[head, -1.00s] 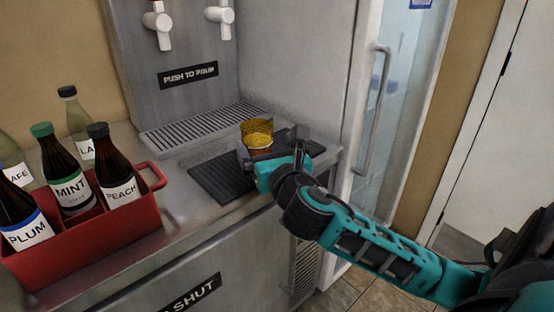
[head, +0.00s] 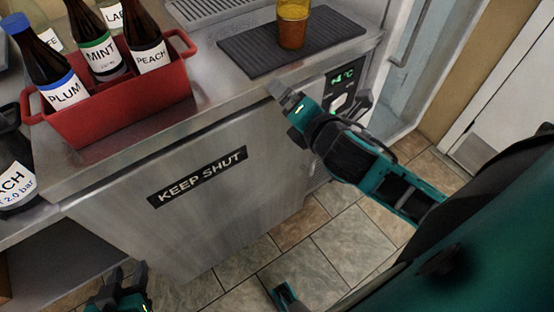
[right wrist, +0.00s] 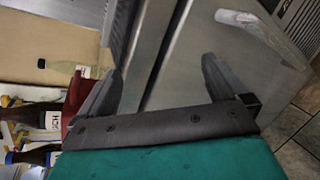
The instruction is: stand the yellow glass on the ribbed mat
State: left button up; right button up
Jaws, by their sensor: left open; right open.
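The yellow glass (head: 292,30) stands upright on the dark ribbed mat (head: 255,58) on the steel counter. Its top is cut off by the upper edge of the head view. My right gripper (head: 320,90) is open and empty, in front of the counter edge, below and apart from the glass. The right wrist view shows its two spread fingers (right wrist: 160,66) with nothing between them. My left gripper (head: 122,288) is open and empty, low at the bottom left of the head view, far from the glass.
A red crate (head: 120,120) with several labelled bottles stands on the counter left of the mat. A metal drip grille (head: 205,8) lies behind. The steel door marked KEEP SHUT (head: 215,210) is below the counter. A dark labelled container (head: 14,170) is at the far left.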

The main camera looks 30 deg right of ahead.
jog(key=s+a+f+m+g+y, duration=0.1)
jog(key=s+a+f+m, duration=0.3)
jog(key=f+m, duration=0.4)
jog(key=s+a+f+m+g+y, duration=0.2)
jog(key=s+a+f+m, duration=0.3)
jog(key=m, duration=0.8)
notch_tip(320, 180, down, 3)
jog(key=shift+a+y, duration=0.2)
jog(key=shift+y, duration=0.7)
jog(key=shift+s, duration=0.1)
jog(key=r+p, duration=0.1)
jog(key=d+r+p, duration=0.1)
jog(key=p, duration=0.1)
jog(key=r+p, duration=0.1)
jog(key=p, duration=0.1)
jog(key=shift+s+d+r+h, duration=0.2)
jog(key=shift+s+r+h, duration=0.05)
jog(key=shift+s+h, duration=0.15)
